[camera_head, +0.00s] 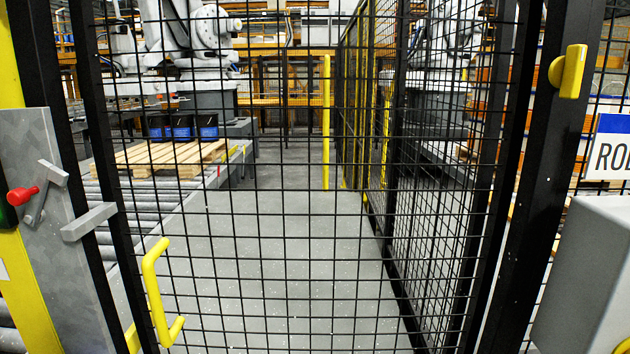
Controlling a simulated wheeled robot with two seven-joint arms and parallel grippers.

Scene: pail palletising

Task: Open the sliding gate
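The sliding gate (260,262) is a black wire-mesh panel in a black frame, standing across the way in front of me. A yellow D-shaped handle (152,290) is on its lower left side. A grey latch plate (68,255) with a red knob (22,195) and a grey bolt bar (88,222) stands at the gate's left edge. The bar reaches to the gate frame; whether it is engaged I cannot tell. Neither of my grippers is in view.
A yellow knob-like fitting (568,72) is on the black post at right, with a grey box (590,275) beside it. Behind the mesh are a clear grey floor, a roller conveyor with a wooden pallet (160,157), blue-labelled dark pails (181,130) and robot arms (190,40).

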